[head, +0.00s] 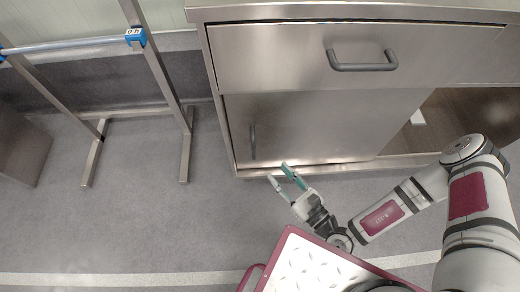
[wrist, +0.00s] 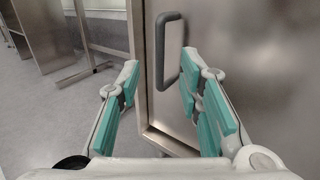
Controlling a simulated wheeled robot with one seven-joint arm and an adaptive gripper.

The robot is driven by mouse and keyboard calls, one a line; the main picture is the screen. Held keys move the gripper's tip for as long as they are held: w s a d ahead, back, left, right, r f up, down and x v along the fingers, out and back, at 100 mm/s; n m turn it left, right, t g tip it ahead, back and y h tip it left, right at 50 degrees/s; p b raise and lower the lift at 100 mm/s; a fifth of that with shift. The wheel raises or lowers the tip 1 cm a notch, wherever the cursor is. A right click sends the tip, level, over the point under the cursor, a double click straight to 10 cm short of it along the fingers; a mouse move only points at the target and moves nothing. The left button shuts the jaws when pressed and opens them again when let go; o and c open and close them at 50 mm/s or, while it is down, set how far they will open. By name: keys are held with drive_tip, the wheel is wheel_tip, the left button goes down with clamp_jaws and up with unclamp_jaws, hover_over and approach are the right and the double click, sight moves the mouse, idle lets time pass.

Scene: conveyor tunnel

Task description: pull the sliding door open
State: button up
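The sliding door (head: 312,124) is a brushed steel panel below a wide drawer; it covers the left part of the cabinet's lower front. Its upright grey handle (head: 253,142) is near the door's left edge. In the wrist view the handle (wrist: 160,52) stands ahead, between the directions of the two fingers and above their tips. My gripper (head: 280,173) is open and empty, low in front of the door, right of the handle in the head view. In the wrist view its teal-padded fingers (wrist: 165,88) are spread apart. No contact with the handle shows.
A drawer (head: 290,55) with a horizontal handle (head: 362,60) is above the door. An open compartment (head: 455,118) is to the right, with a small white thing inside. A metal rack (head: 165,75) with a blue tag stands left. Grey floor (head: 140,225) is clear at the left front.

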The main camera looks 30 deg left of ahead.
sight(255, 148)
drive_tip(key=b+x, duration=0.1)
drive_tip(key=x, duration=0.3)
drive_tip(key=b+x, duration=0.2)
drive_tip(key=x, duration=0.3)
drive_tip(key=f+b+x, duration=0.1)
drive_tip(key=x, duration=0.3)
drive_tip(key=shift+w+a, duration=0.15)
drive_tip(key=shift+a, duration=0.15)
clamp_jaws()
